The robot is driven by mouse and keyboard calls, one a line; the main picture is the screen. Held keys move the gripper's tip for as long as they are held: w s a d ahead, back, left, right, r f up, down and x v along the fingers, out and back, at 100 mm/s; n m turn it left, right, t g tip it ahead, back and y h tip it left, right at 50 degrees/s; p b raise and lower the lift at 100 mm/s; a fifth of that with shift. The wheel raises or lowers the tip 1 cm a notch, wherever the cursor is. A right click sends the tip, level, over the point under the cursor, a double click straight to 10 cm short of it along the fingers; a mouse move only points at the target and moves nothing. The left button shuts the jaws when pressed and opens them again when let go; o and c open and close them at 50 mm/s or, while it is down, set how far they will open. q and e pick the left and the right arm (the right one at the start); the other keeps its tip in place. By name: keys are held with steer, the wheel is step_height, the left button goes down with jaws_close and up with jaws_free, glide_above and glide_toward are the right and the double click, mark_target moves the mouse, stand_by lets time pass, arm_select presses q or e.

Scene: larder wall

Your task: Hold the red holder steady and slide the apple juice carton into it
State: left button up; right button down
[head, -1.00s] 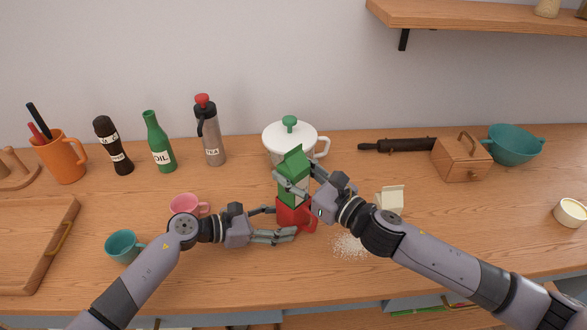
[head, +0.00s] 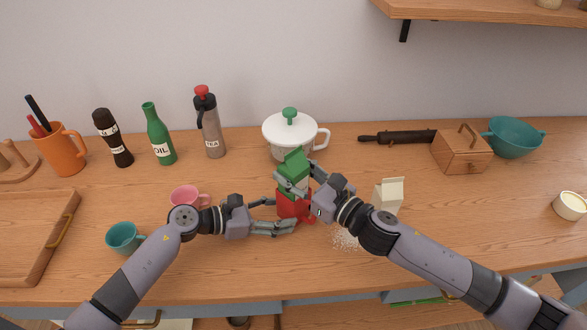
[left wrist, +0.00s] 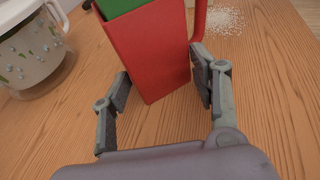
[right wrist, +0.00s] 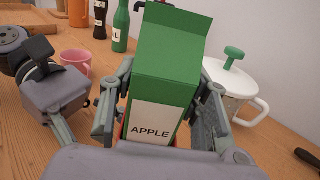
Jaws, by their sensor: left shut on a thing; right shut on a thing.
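The red holder (head: 291,207) stands on the counter near the middle, with its handle to the right. My left gripper (head: 284,213) is shut on its sides; the left wrist view shows the holder (left wrist: 148,55) upright between the fingers. The green apple juice carton (head: 294,160) is upright, with its lower part inside the holder. In the right wrist view its white APPLE label (right wrist: 152,122) faces me. My right gripper (head: 298,178) is shut on the carton's upper part, just above the holder's rim. The carton's bottom is hidden in the holder.
A white lidded pot (head: 290,135) stands close behind. A pink mug (head: 188,197) and teal mug (head: 124,238) are to the left. A cream carton (head: 388,194) and spilled white grains (head: 346,240) are to the right. The counter's far right front is mostly clear.

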steer(key=shift+f, duration=1.6)
steer(key=c, duration=0.8)
jaws_free()
steer(key=shift+f, duration=0.1)
steer(key=shift+f, duration=0.1)
steer(key=shift+d, duration=0.1)
steer(key=v, duration=1.2)
arm_select(q)
steer(key=shift+f, duration=0.1)
steer(key=o, duration=0.9)
steer(key=shift+o, duration=0.2)
arm_select(e)
steer(key=shift+w, duration=0.1)
